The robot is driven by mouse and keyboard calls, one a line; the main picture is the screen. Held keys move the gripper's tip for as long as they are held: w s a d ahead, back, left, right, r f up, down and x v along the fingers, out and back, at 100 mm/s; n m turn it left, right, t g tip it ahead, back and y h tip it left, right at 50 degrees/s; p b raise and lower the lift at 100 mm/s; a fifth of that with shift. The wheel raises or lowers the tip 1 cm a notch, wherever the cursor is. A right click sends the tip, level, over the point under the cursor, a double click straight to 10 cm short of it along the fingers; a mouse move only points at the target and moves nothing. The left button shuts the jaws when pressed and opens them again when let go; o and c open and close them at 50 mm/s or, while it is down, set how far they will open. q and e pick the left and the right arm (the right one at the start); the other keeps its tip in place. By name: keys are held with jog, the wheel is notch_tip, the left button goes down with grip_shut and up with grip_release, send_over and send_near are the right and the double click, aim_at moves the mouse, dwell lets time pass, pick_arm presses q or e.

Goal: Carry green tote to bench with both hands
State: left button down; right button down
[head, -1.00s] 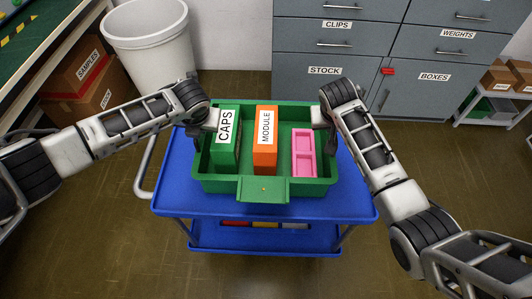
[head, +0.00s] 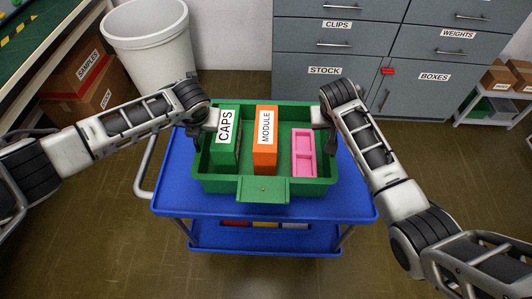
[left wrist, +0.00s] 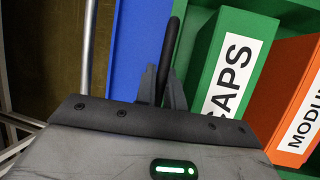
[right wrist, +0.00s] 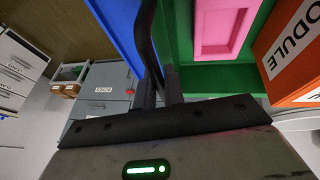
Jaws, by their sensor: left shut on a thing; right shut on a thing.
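The green tote (head: 218,186) is over the top of the blue cart (head: 185,203); I cannot tell whether it touches. It holds a green CAPS box (head: 225,150), an orange MODULE box (head: 265,155) and a pink tray (head: 303,155). My left gripper (left wrist: 162,92) is shut on the tote's left black handle (left wrist: 171,45). My right gripper (right wrist: 159,90) is shut on its right black handle (right wrist: 147,35). A bench (head: 40,32) with a green top shows at the upper left.
A white bin (head: 150,45) stands behind the cart, near the bench. Cardboard boxes (head: 85,75) sit under the bench. Grey cabinets (head: 300,90) line the back, with a low white shelf (head: 470,118) at the right. Brown floor is clear in front of the cart.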

dwell(0.3)
